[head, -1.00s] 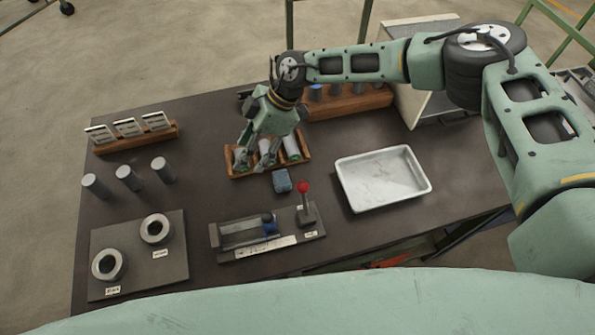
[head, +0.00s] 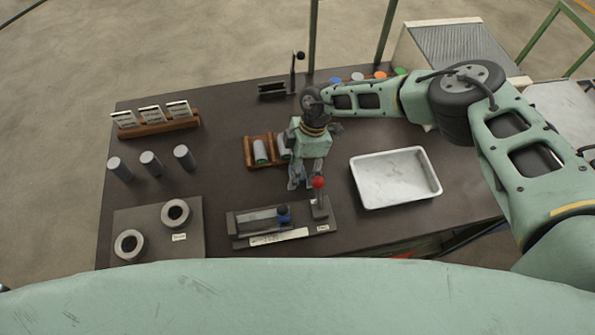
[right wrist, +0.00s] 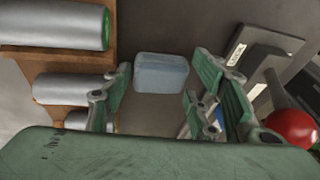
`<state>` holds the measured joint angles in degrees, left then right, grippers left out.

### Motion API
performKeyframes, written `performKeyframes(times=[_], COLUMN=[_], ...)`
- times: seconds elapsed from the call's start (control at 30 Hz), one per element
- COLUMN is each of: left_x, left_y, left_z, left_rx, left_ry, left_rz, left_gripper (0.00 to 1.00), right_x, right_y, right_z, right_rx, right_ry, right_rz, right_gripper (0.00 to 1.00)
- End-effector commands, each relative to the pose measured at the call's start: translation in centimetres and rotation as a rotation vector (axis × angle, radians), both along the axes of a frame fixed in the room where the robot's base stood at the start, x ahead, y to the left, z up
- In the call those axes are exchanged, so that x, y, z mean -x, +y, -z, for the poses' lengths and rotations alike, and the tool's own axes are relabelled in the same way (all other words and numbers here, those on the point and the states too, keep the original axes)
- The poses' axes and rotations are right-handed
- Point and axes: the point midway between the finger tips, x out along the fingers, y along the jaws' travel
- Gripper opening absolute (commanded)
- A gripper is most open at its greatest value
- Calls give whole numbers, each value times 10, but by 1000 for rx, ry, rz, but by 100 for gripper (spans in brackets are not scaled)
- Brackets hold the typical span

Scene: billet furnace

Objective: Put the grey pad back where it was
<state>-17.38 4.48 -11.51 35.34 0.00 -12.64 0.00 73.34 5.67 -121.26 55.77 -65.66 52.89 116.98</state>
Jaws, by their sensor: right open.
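The grey pad, a small blue-grey block (right wrist: 161,73), lies on the dark table in the right wrist view. In the head view my right gripper hides it. My right gripper (head: 303,186) is open and empty, pointing down between the wooden rack and the red-knobbed lever. In the right wrist view its fingers (right wrist: 158,98) stand apart, one on either side of the pad in the picture. Whether they touch it I cannot tell. My left gripper is not in view.
A wooden rack (head: 248,153) with silver green-ended cylinders is close to the gripper. A red-knobbed lever (head: 318,183) stands beside a slide fixture (head: 240,226). A white tray (head: 433,188) is to the right. Grey cylinders (head: 150,163) and a plate with rings (head: 155,215) are left.

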Motion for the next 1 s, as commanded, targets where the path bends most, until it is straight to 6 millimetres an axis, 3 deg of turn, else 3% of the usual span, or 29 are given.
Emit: performKeyframes(times=[0.17,0.37,0.7,0.87,1.0], left_x=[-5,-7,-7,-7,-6], left_y=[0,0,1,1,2], left_z=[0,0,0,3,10], left_rx=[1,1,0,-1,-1], left_ry=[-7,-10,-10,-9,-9], left_rz=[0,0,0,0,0], left_gripper=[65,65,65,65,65], right_x=[0,0,-1,-2,-2], right_y=[0,0,0,0,0], right_z=[0,0,-2,-17,-43], right_rx=[0,-1,-1,-3,-3], right_ry=[0,-1,-1,-3,-4], right_rz=[0,0,0,-2,-3], right_gripper=[53,37,34,34,34])
